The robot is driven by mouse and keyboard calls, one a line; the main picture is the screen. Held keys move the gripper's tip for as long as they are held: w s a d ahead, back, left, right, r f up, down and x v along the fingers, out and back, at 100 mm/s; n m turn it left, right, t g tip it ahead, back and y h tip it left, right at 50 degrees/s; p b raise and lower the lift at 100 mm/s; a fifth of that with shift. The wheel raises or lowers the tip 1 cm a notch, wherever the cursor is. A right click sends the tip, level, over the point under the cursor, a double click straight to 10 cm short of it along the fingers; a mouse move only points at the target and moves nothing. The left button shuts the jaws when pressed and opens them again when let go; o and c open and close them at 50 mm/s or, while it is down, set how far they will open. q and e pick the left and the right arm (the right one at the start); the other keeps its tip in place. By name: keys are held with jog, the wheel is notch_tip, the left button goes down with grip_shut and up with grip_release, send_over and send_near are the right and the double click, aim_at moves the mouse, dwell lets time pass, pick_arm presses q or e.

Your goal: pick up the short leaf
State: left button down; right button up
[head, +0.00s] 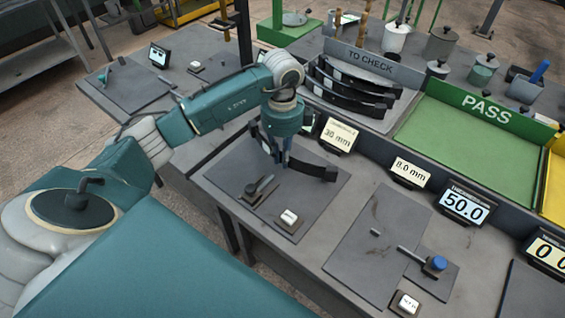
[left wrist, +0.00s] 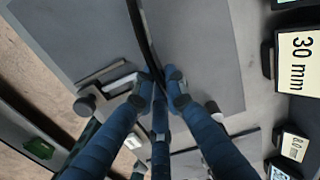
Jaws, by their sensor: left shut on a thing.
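My left gripper (head: 281,160) is over the grey mat at the middle of the bench, shut on a dark curved leaf, which I take to be the short leaf (head: 318,171). One end of the leaf sticks out to the right of the fingers. In the left wrist view the left gripper (left wrist: 161,84) has its fingertips closed around the thin dark leaf (left wrist: 148,42), seen edge-on. The fingers hide part of the leaf. I cannot tell whether it touches the mat. My right gripper is not in view.
The TO CHECK rack (head: 366,63) behind holds several longer dark leaves (head: 345,95). The green PASS tray (head: 465,140) is empty. A small clamp fixture (head: 260,188) and a white button box (head: 289,218) stand close to my gripper. A 30 mm display (head: 339,135) stands behind the mat.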

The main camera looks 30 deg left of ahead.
pick_arm(q)
jog(key=r, duration=0.2)
jog(key=r+b, duration=0.1)
jog(key=r, duration=0.5)
jog(key=shift+w+r, duration=0.1)
jog(key=shift+w, duration=0.15)
notch_tip(320, 180, up, 9)
jog(key=shift+s+p, duration=0.15)
jog(key=shift+p, duration=0.25)
jog(key=shift+d+r, duration=0.1)
